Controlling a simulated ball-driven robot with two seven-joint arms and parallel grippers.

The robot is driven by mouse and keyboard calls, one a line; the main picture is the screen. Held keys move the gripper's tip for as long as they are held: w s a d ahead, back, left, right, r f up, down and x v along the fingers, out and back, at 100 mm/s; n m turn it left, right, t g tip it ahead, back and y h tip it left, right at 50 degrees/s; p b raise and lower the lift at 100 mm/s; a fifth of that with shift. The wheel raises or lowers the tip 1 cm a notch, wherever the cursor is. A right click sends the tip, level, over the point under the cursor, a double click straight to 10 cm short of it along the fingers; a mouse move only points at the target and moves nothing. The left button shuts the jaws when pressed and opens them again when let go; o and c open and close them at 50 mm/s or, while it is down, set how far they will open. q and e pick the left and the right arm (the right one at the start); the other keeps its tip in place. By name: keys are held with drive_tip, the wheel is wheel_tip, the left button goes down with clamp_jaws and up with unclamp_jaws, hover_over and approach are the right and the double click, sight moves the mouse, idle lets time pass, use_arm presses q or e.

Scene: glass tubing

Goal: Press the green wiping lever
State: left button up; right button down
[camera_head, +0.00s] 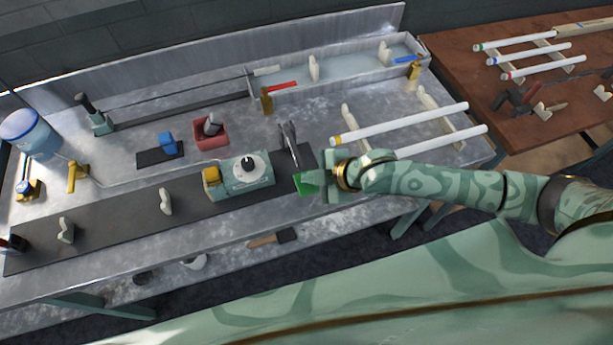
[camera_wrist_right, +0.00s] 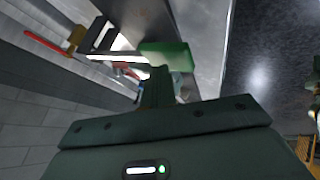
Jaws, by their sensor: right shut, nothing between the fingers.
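The bright green lever pad (camera_head: 305,184) is at the right end of the dark strip along the bench's front. It also shows in the right wrist view (camera_wrist_right: 172,54), just past the fingertips. My right gripper (camera_head: 319,181) reaches in from the right, shut and empty, with its fingertips right at the pad. In the wrist view the shut fingers (camera_wrist_right: 156,82) overlap the pad's lower left edge. I cannot tell whether they touch it. The gripper hides part of the pad and the lever's mount. My left gripper is not in view.
Left of the lever stands a green machine (camera_head: 241,178) with a white round top. Long white tubes (camera_head: 400,124) lie on supports behind my right arm. A dark metal tool (camera_head: 289,142) stands close behind the pad. A red bin (camera_head: 211,134) is farther left.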

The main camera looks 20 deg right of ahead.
drive_tip(key=shift+f+b, duration=0.6)
drive_tip(key=shift+f, duration=0.65)
idle(0.8)
drive_tip(key=shift+r, duration=0.15)
idle(0.5)
drive_tip(key=shift+r+p, duration=2.6)
drive_tip(key=shift+p, duration=0.5)
drive_tip(key=shift+r, duration=0.1)
wheel_tip(320, 180, up, 5)
drive_tip(key=p, duration=0.5)
drive_tip(key=shift+p, duration=0.4)
